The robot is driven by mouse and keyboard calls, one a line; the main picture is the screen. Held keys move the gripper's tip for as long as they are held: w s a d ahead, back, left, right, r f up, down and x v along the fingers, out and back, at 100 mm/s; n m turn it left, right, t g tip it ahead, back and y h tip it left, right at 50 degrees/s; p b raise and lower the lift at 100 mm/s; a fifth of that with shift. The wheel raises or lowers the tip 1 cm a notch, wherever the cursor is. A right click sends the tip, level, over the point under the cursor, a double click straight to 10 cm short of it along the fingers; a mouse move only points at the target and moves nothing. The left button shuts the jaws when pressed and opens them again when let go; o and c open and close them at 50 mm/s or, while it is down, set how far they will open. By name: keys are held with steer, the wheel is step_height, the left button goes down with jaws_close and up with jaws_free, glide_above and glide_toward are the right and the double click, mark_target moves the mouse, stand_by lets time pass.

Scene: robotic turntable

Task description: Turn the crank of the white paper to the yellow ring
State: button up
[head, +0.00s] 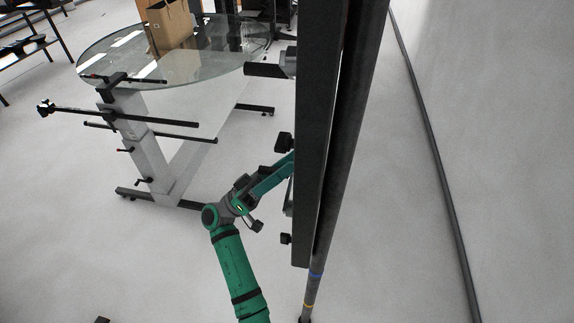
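A yellow ring (309,306) sits low on a dark upright pole (330,210), with a blue ring (316,274) a little above it. The pole stands against a tall dark panel (315,130) seen nearly edge-on. I cannot make out a white paper, nor tell which part is its crank. Small dark knob-like parts (285,143) stick out from the panel's left side. My green arm reaches up from the bottom and bends right; its far end goes behind the panel. My gripper is hidden there.
A round glass table (105,60) on a white and black stand (148,150) is at upper left, with a brown paper bag (172,24) on it. Dark bars (150,118) jut from its stand.

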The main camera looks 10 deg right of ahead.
steer(key=shift+s+a+m+g, duration=0.15)
steer(key=shift+s+m+g, duration=0.15)
steer(key=shift+s, duration=0.05)
steer(key=shift+c, duration=0.2)
steer(key=shift+w+a, duration=0.1)
steer(key=shift+w, duration=0.05)
steer(key=shift+c, duration=0.5)
steer(key=o, duration=0.9)
steer(key=shift+r, duration=0.1)
steer(key=shift+c, duration=0.8)
steer(key=shift+w, duration=0.1)
steer(key=shift+c, duration=0.5)
